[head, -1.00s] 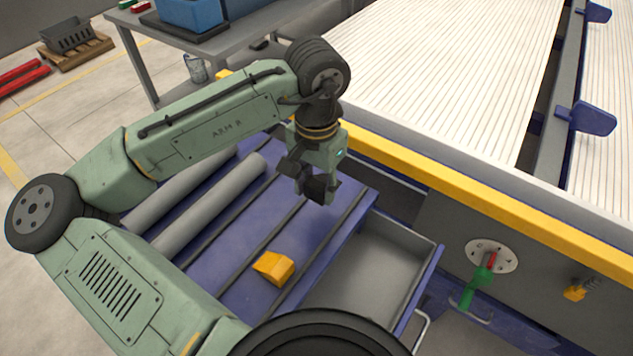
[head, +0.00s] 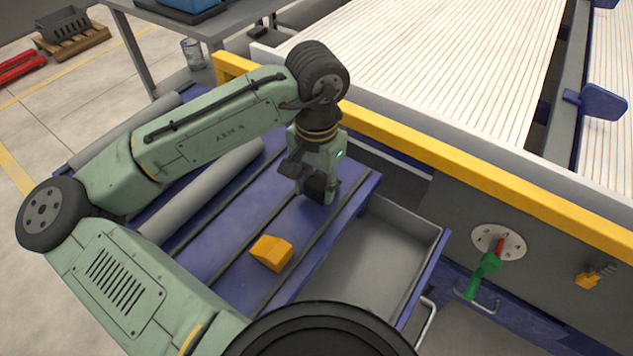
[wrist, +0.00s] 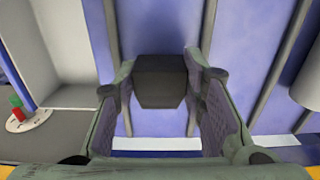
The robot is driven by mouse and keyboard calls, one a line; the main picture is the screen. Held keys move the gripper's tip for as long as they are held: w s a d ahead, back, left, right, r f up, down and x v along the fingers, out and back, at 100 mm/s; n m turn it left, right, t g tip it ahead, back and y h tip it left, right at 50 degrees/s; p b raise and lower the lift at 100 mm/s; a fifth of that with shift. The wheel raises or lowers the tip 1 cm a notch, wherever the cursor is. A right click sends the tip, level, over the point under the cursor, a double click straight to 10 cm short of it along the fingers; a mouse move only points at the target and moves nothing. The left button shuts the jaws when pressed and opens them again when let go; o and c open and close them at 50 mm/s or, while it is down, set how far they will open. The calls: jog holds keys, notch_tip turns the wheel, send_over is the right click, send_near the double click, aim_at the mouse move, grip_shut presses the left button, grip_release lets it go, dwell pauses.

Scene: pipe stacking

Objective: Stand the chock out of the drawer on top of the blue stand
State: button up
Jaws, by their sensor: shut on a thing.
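My gripper (head: 319,192) is shut on a dark grey, nearly black block, the chock (wrist: 160,80), which sits between the two finger pads in the wrist view. In the head view the chock is mostly hidden by the fingers. The gripper points down over the right part of the blue stand (head: 215,240), a flat blue top with dark strips across it. I cannot tell whether the chock touches the top. The drawer (head: 375,255) stands open at the stand's right side, and its visible floor is empty.
A yellow block (head: 271,253) lies on the blue top in front of my gripper. Grey pipes (head: 205,190) lie to the left. A yellow rail (head: 440,144) and a ribbed white bed are behind. A green-handled lever (head: 484,272) is right of the drawer.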

aim_at(316, 185)
jog(key=o, duration=1.3)
notch_tip(316, 185, up, 12)
jog(key=shift+r, duration=0.1)
